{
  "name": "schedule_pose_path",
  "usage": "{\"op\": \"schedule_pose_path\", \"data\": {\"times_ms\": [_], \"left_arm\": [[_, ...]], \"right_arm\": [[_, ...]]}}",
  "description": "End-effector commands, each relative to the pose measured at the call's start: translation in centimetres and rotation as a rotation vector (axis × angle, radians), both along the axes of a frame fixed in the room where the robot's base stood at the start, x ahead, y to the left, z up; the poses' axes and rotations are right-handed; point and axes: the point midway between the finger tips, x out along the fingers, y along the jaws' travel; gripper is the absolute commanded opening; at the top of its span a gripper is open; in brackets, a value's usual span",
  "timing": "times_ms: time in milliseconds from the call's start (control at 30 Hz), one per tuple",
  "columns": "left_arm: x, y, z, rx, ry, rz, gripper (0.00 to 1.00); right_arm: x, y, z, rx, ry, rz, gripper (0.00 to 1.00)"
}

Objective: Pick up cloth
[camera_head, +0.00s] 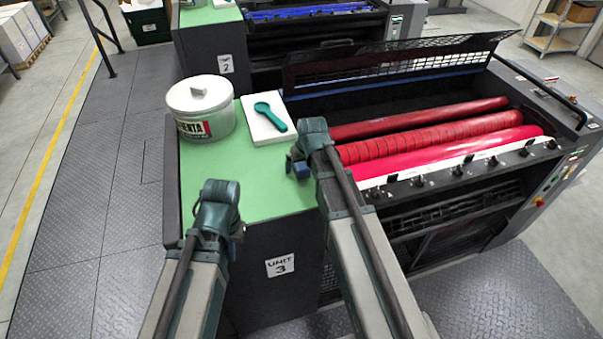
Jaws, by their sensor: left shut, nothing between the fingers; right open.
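A flat white square (257,128) lies on the green top of the unit 3 cabinet (258,185); it may be the cloth, but I cannot tell for sure. A teal spoon-like tool (270,116) lies across it. My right gripper (296,168) is open just in front of and right of the white square, apart from the tool as far as I can see. My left gripper (236,236) is shut and empty, low near the cabinet's front edge. Its fingers are partly hidden by its own wrist.
Red rollers (440,132) lie to the right, below a raised mesh guard (390,62). The green top's front is clear.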

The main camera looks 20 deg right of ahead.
Motion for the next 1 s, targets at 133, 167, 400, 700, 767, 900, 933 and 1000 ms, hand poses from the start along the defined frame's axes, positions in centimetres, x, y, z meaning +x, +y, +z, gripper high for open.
{"op": "schedule_pose_path", "data": {"times_ms": [133, 167, 400, 700, 767, 900, 933, 1000], "left_arm": [[0.0, 0.0, 0.1, 0.0, 0.0, 0.0, 0.0], [0.0, 0.0, 0.11, 0.0, 0.0, 0.0, 0.0], [0.0, 0.0, 0.11, 0.0, 0.0, 0.0, 0.0], [0.0, 0.0, 0.1, 0.0, 0.0, 0.0, 0.0], [0.0, 0.0, 0.1, 0.0, 0.0, 0.0, 0.0], [0.0, 0.0, 0.16, 0.0, 0.0, 0.0, 0.0], [0.0, 0.0, 0.22, 0.0, 0.0, 0.0, 0.0], [0.0, 0.0, 0.46, 0.0, 0.0, 0.0, 0.0]], "right_arm": [[-0.01, 0.01, 0.1, 0.0, 0.0, 0.0, 0.97], [-0.01, 0.01, 0.1, 0.0, 0.0, 0.0, 0.97], [-0.01, 0.01, 0.11, 0.0, 0.0, 0.0, 0.56], [-0.01, 0.01, 0.1, 0.0, 0.0, 0.0, 0.09], [-0.01, 0.0, 0.1, 0.0, 0.0, 0.0, 0.09], [-0.02, 0.0, 0.16, 0.0, 0.0, 0.0, 0.09], [-0.02, 0.0, 0.22, 0.0, 0.0, 0.0, 0.09], [-0.02, 0.0, 0.47, 0.0, 0.0, 0.0, 0.09]]}}
